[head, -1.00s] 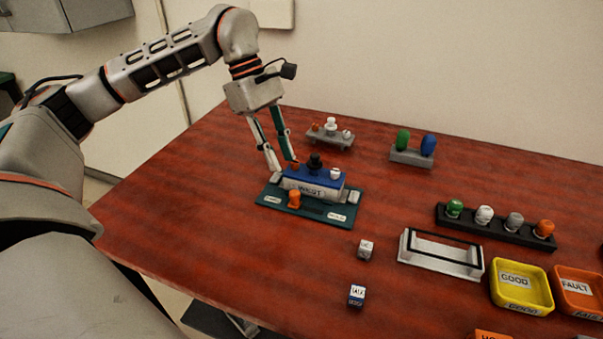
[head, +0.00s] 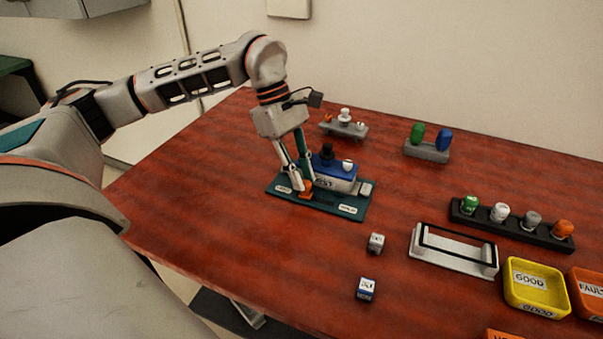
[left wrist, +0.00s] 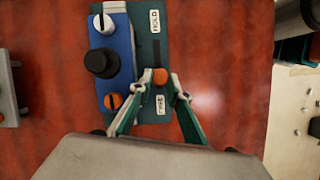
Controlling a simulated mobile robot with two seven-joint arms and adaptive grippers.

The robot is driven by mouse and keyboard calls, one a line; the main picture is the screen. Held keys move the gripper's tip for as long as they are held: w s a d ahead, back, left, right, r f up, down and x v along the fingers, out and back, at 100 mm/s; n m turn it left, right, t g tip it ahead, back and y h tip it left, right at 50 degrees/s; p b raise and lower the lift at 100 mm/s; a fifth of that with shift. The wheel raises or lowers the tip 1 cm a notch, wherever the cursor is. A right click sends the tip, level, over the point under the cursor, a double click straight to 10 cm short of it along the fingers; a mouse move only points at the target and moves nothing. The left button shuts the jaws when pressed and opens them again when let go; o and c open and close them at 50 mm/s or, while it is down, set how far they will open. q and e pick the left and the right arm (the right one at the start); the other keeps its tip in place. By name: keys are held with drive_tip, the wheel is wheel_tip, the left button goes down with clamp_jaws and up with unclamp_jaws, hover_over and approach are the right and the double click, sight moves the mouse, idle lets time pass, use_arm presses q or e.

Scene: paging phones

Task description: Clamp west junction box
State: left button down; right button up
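The junction box (head: 338,184) is a blue-topped block with a partly readable front label, on a dark green base plate (head: 330,205). In the left wrist view the box (left wrist: 122,45) shows a black knob, a white knob and an orange knob on top. An orange clamp knob (left wrist: 160,77) stands on the plate beside the box, nearer the lower label than the "HOLD" label. My left gripper (left wrist: 161,88) points down with one finger on each side of the clamp knob; the fingers look spread, and contact is unclear. It also shows in the head view (head: 303,186). My right gripper is not in view.
Two small cubes (head: 376,243) lie in front. A grey frame stand (head: 455,262), a black rack of coloured knobs (head: 510,228) and a yellow tray (head: 535,285) stand to the right. Two small grey stands (head: 426,152) are behind. Table left of the plate is clear.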

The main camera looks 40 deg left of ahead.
use_arm(q)
drive_tip(key=shift+w+d+p, duration=0.15)
drive_tip(key=shift+w+d, duration=0.05)
drive_tip(key=shift+d, duration=0.55)
drive_tip(key=shift+w+d+p, duration=0.15)
drive_tip(key=shift+d+p, duration=0.05)
drive_tip(key=shift+d, duration=0.6)
drive_tip(key=shift+w+d+p, duration=0.15)
drive_tip(key=shift+w+d, duration=0.05)
drive_tip(key=shift+d, duration=0.55)
drive_tip(key=c, duration=2.2)
unclamp_jaws()
drive_tip(key=shift+o, duration=0.2)
drive_tip(key=shift+d, duration=0.2)
drive_tip(key=shift+a+r, duration=0.2)
drive_tip(key=shift+a, duration=0.05)
drive_tip(key=v, duration=1.1)
drive_tip(key=shift+r, duration=0.25)
drive_tip(key=shift+w, duration=0.1)
